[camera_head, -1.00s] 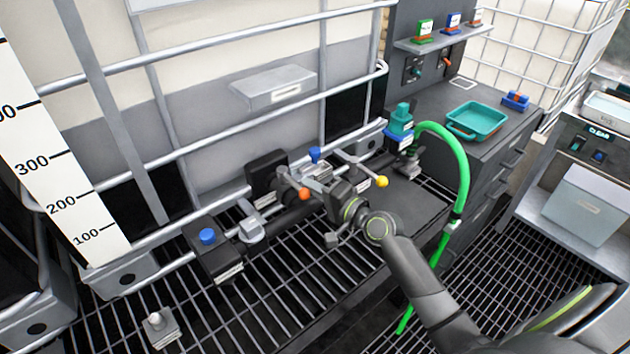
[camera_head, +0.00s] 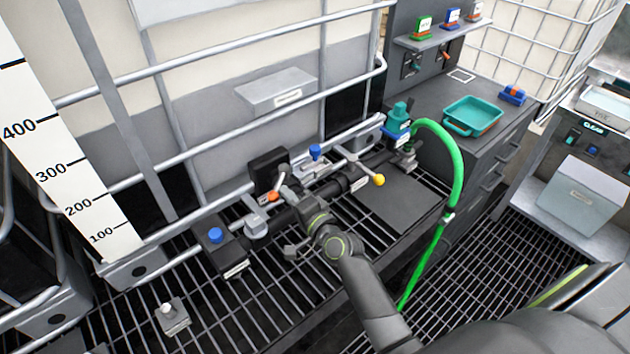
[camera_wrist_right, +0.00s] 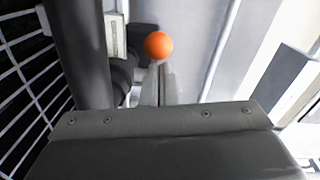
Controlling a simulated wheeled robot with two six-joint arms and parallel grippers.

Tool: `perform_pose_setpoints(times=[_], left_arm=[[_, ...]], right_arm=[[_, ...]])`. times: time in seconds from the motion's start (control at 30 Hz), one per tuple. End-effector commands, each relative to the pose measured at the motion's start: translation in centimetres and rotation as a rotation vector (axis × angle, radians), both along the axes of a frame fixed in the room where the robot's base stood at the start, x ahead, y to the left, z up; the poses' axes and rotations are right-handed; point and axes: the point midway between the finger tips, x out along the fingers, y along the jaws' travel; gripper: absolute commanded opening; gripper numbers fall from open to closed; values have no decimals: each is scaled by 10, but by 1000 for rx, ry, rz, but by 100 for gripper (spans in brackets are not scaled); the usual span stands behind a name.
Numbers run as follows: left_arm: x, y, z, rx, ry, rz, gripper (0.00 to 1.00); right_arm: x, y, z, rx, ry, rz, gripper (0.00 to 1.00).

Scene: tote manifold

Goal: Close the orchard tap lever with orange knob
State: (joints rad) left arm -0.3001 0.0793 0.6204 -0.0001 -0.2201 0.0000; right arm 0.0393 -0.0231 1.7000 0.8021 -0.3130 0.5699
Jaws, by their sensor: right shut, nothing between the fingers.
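The orange knob (camera_head: 272,197) sits at the end of a short grey lever on the dark pipe line, in front of a black box. My right gripper (camera_head: 292,198) is just right of the knob, with its fingers shut and empty. In the right wrist view the orange knob (camera_wrist_right: 159,45) is right beyond the tips of the shut fingers (camera_wrist_right: 158,82). I cannot tell whether they touch. The gripper body partly hides the pipe and the lever's base. My left gripper is not in view.
A yellow-knobbed lever (camera_head: 379,180) and a blue-topped valve (camera_head: 315,152) are farther right on the line. A blue-capped dark unit (camera_head: 215,237) is to the left. A green hose (camera_head: 460,170) hangs at right. Open grating lies in front.

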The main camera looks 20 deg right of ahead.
Motion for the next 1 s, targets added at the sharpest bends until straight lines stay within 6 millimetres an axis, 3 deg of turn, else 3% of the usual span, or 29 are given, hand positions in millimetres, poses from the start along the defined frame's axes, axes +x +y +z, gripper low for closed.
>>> perform_pose_setpoints(times=[0.4, 1.0], left_arm=[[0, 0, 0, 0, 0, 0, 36], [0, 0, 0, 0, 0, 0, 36]], right_arm=[[11, 27, 0, 0, 0, 1, 0], [16, 34, 0, -1, 0, 1, 0]])
